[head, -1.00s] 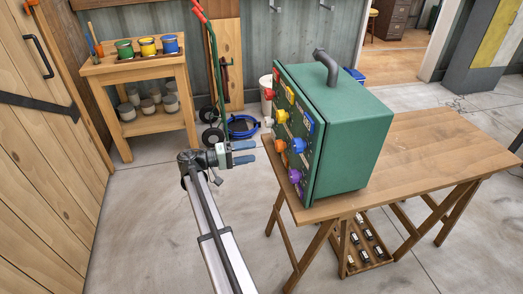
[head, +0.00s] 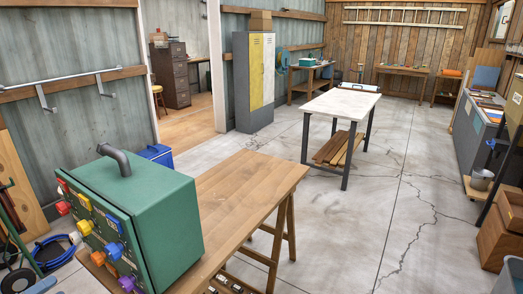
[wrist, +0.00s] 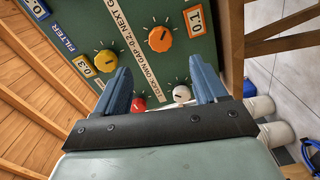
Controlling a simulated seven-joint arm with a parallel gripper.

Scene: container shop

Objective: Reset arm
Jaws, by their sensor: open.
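My gripper (wrist: 158,88) shows in the wrist view with its two blue fingers spread apart and nothing between them. It faces the front panel of a green box (wrist: 150,14), apart from it as far as I can tell. The panel carries an orange knob (wrist: 160,39), a yellow knob (wrist: 105,61), a red knob (wrist: 138,104) and a white knob (wrist: 181,94). In the head view the green box (head: 165,205) stands on a wooden table, its knobs facing left. My arm is out of the head view.
The wooden table (head: 250,185) has bare top to the right of the box. A white-topped table (head: 342,104) stands farther back, with open floor around it. A blue container (head: 156,154) is behind the box. Lockers (head: 254,80) stand by the doorway.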

